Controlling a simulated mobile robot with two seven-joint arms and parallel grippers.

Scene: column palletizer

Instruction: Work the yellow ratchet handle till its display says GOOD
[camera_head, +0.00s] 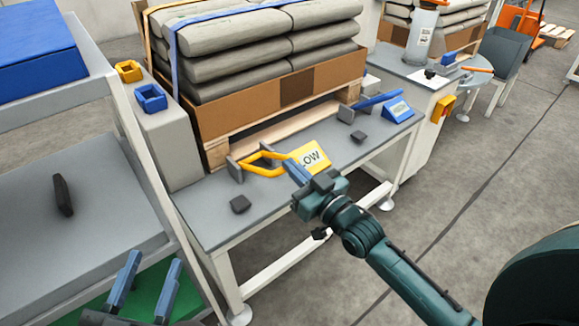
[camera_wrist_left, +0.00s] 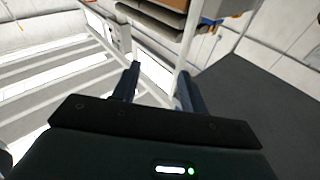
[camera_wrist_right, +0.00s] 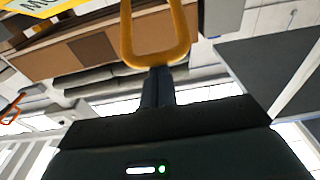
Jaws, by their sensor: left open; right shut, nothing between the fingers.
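The yellow ratchet handle (camera_head: 262,163) is a loop on the grey bench in front of the pallet.
Grey sacks (camera_head: 260,50) are stacked on the pallet behind the handle, with blue and yellow straps. A blue handle (camera_head: 377,99) and blue display (camera_head: 398,110) stand further right. A dark block (camera_head: 240,204) lies on the bench (camera_head: 215,225). A shelf rack (camera_head: 100,215) stands left.

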